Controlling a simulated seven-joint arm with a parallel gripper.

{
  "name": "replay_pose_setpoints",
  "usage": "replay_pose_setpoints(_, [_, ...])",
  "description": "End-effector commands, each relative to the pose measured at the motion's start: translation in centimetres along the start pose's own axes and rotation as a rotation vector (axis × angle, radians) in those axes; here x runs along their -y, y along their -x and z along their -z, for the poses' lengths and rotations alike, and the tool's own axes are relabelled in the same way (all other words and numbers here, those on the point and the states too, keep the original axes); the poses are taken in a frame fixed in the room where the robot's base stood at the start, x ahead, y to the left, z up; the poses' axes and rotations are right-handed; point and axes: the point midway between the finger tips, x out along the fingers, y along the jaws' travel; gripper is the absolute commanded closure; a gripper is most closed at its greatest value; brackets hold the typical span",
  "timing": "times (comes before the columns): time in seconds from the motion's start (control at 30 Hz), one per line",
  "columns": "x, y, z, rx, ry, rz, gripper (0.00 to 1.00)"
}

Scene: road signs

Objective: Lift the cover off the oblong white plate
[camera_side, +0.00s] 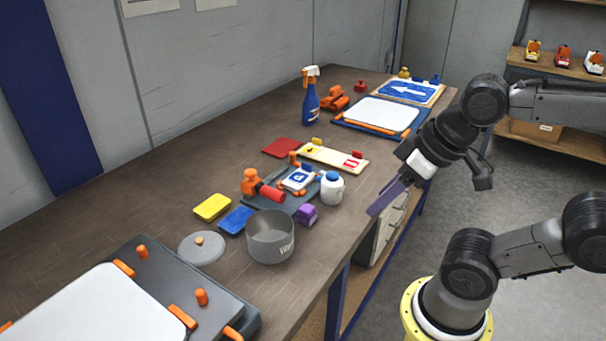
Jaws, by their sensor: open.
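An oblong off-white plate (328,153) lies mid-table, with a small yellow piece and red pieces on or against it. I cannot make out which piece is its cover. Larger white plates lie elsewhere: one (385,112) on a blue base at the back, one (85,305) at the front left in a dark fixture with orange clamps.
The grey pot (271,240), a white jar (331,188) and a purple block (307,214) stand near the right edge. An orange-and-red tool (262,187) lies on a dark tray. A blue spray bottle (310,100) stands behind.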

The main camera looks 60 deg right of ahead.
Motion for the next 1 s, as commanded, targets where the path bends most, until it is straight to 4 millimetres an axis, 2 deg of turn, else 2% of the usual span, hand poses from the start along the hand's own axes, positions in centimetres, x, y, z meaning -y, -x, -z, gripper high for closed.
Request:
replay_pose_setpoints(0.1, [0.0,0.0,0.0,0.0,0.0,0.0,0.45])
replay_pose_setpoints(0.23, [0.0,0.0,0.0,0.0,0.0,0.0,0.23])
replay_pose_setpoints(0.53, [0.0,0.0,0.0,0.0,-0.006,0.0,0.22])
replay_pose_setpoints(0.7, [0.0,0.2,-0.3,0.021,-0.111,-0.001,0.22])
replay_pose_setpoints(0.77, [0.0,1.2,0.5,0.01,-0.184,-0.001,0.22])
replay_pose_setpoints(0.9, [-0.2,3.6,4.3,0.009,-0.378,-0.007,0.22])
replay_pose_setpoints(1.0, [-0.7,4.7,7.4,0.028,-0.516,-0.023,0.22])
